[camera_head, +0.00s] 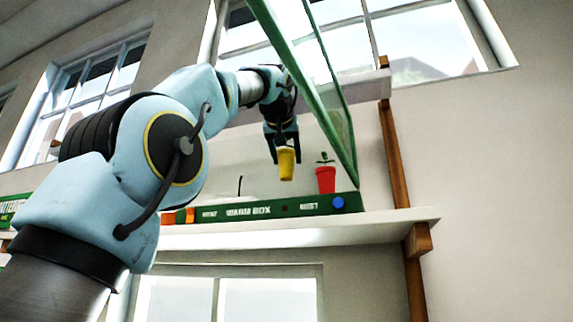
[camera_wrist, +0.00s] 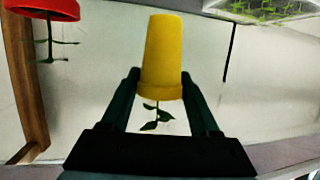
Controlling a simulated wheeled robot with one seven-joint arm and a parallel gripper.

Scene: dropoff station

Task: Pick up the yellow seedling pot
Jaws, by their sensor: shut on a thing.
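The yellow seedling pot (camera_head: 286,164) is between the fingers of my gripper (camera_head: 283,150) in the head view. It hangs nearly upright, a little above the green front of the warm box (camera_head: 250,210). In the wrist view the yellow pot (camera_wrist: 163,60) shows upside down, with green leaves beyond its rim. Both dark fingers of my gripper (camera_wrist: 161,90) press on its sides near the rim. A red seedling pot (camera_head: 326,179) stands to the right in the warm box. The red pot also shows at the wrist view's top left (camera_wrist: 45,10).
The warm box's green-framed clear lid (camera_head: 335,110) is raised, close to the right of my gripper. The box sits on a pale shelf (camera_head: 390,222). A wooden post (camera_head: 395,160) stands at the right. A tray of green seedlings (camera_wrist: 265,10) shows in the wrist view's top right.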

